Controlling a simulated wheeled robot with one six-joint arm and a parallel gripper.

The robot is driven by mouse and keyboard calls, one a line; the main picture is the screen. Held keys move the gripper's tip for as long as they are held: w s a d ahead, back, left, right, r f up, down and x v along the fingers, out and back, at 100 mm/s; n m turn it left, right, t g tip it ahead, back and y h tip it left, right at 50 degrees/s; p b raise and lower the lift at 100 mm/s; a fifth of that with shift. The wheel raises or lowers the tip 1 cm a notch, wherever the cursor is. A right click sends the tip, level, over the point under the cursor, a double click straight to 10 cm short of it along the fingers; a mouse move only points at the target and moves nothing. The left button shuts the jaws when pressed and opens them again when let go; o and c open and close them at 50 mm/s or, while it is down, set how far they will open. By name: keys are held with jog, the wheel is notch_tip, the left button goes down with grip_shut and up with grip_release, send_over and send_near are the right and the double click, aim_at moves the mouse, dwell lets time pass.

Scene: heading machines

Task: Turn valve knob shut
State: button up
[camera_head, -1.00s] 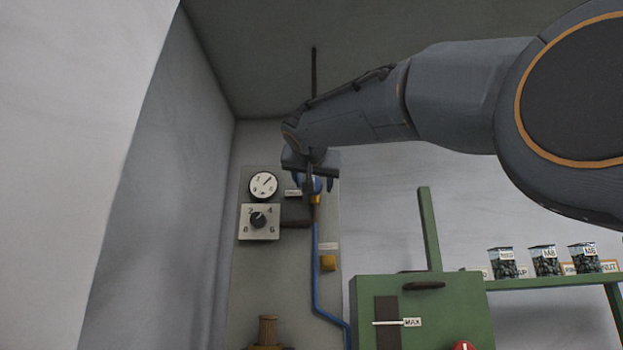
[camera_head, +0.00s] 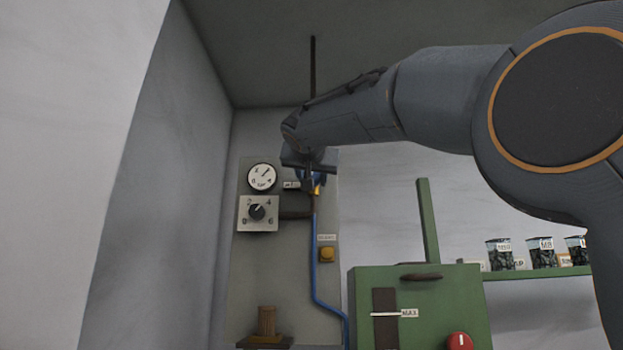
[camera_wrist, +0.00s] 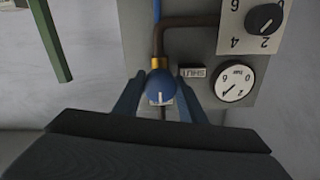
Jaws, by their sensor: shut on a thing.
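The blue valve knob (camera_wrist: 161,82) sits on a brass fitting (camera_wrist: 159,62) on the grey panel. A white line marks the knob, pointing down in the wrist view. My gripper (camera_wrist: 160,90) has one finger on each side of the knob and is shut on it. In the head view my gripper (camera_head: 311,180) is at the knob and hides most of it. A label reading SHUT (camera_wrist: 193,72) is beside the knob in the wrist view. A brown pipe and a blue line (camera_head: 315,255) run from the fitting.
A round gauge (camera_head: 262,177) and a black dial (camera_head: 257,212) on a numbered plate are left of the valve. A yellow button (camera_head: 327,255) is below. A green cabinet (camera_head: 450,292) with a red knob (camera_head: 459,342) stands right. Jars (camera_head: 545,253) stand on a green shelf.

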jog(key=shift+n, duration=0.3)
jog(key=n+b, duration=0.1)
jog(key=n, duration=0.2)
jog(key=shift+n, duration=0.4)
jog(key=n, duration=0.4)
jog(key=shift+n, duration=0.3)
jog(key=n+p, duration=0.1)
jog(key=n, duration=0.3)
jog(key=shift+r, duration=0.1)
jog(key=shift+n+p, duration=0.75)
jog(key=shift+n, duration=1.65)
jog(key=o, duration=1)
jog(key=shift+s, duration=0.1)
jog(key=s+b, duration=0.4)
jog(key=s, duration=0.3)
jog(key=shift+s, duration=0.35)
